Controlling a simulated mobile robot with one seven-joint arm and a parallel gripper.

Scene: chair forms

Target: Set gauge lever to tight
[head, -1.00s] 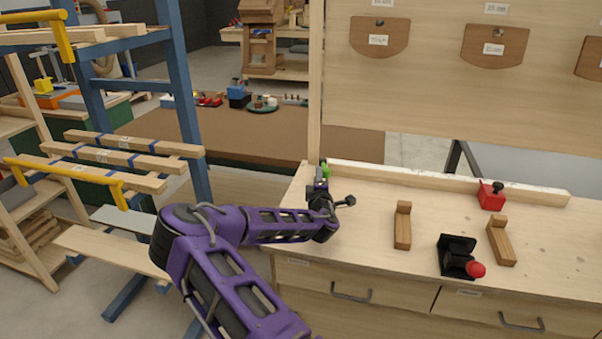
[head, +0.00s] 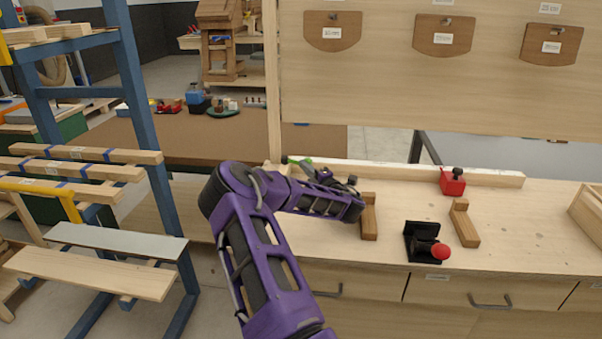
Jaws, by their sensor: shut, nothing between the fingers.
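A black fixture (head: 414,240) stands near the front edge of the wooden bench. Its lever ends in a red ball knob (head: 441,251), which points to the right and toward the front. No marking for tight can be read on it. My gripper (head: 301,163) is over the back left part of the bench, left of and behind the black fixture and well apart from it. It is small, partly hidden by my purple arm, and looks shut and empty.
Two wooden blocks (head: 369,222) (head: 464,227) stand left and right of the fixture; my wrist overlaps the left one in the picture. A pale fence (head: 400,174) carries a red stop (head: 452,182) with a black knob. A blue rack (head: 150,120) stands left.

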